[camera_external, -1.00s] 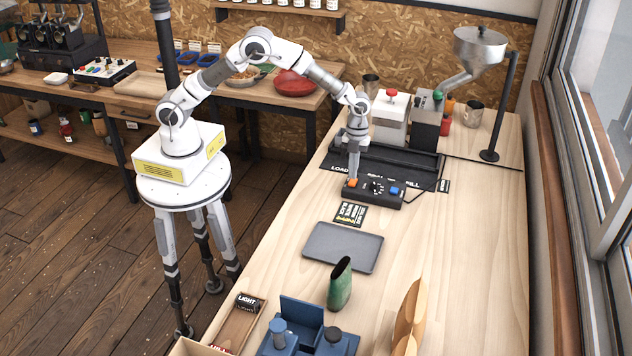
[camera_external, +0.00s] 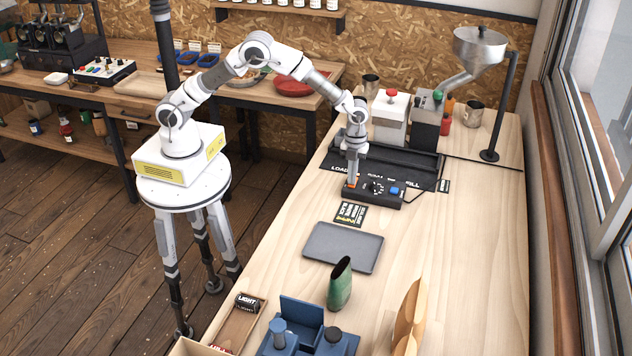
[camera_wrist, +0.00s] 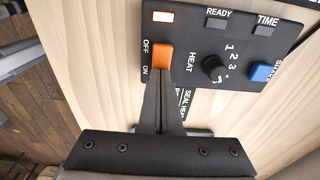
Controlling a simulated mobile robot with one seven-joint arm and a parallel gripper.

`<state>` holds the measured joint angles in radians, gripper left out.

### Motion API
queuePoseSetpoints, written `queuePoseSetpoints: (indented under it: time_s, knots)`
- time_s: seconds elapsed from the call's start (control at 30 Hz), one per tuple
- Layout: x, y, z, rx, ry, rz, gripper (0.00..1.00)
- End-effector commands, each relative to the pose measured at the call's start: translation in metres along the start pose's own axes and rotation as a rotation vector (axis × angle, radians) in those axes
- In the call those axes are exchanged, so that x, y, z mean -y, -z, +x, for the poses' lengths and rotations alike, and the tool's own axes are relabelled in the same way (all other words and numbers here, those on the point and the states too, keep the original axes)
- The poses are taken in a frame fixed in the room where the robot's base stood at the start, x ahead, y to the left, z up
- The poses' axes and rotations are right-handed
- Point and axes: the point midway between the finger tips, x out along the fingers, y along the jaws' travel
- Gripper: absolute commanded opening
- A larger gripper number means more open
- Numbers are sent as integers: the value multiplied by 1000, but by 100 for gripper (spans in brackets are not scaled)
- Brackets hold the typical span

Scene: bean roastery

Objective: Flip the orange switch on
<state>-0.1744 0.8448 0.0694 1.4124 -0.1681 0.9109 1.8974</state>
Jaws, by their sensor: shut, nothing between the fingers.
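The orange switch (camera_wrist: 162,57) is on a black control box (camera_wrist: 190,38), between the labels OFF and ON, in the wrist view. In the external view the box (camera_external: 374,199) stands on the wooden bench, and the switch (camera_external: 351,184) shows only partly under my gripper. My gripper (camera_wrist: 163,78) is shut and empty. Its fingertips are at the ON-side edge of the switch in the wrist view; I cannot tell whether they touch it. A small light (camera_wrist: 162,17) near the OFF label glows pale with an orange-red border.
The box also has a black HEAT knob (camera_wrist: 213,67) and a blue button (camera_wrist: 261,73). Behind it is a black tray (camera_external: 400,160). In front lie a small label card (camera_external: 350,214) and a grey tray (camera_external: 343,247). The bench is clear to the right.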

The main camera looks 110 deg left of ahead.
Motion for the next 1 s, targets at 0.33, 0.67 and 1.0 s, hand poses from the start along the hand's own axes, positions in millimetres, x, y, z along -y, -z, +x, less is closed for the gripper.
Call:
queuePoseSetpoints:
  time_s: [0.33, 0.67, 1.0]
  knots:
    - [-2, -18, -1, 4, -5, -5, 0]
    - [-1, -18, -3, 3, -3, -2, 0]
    - [-1, -20, -47, 3, 0, -3, 0]
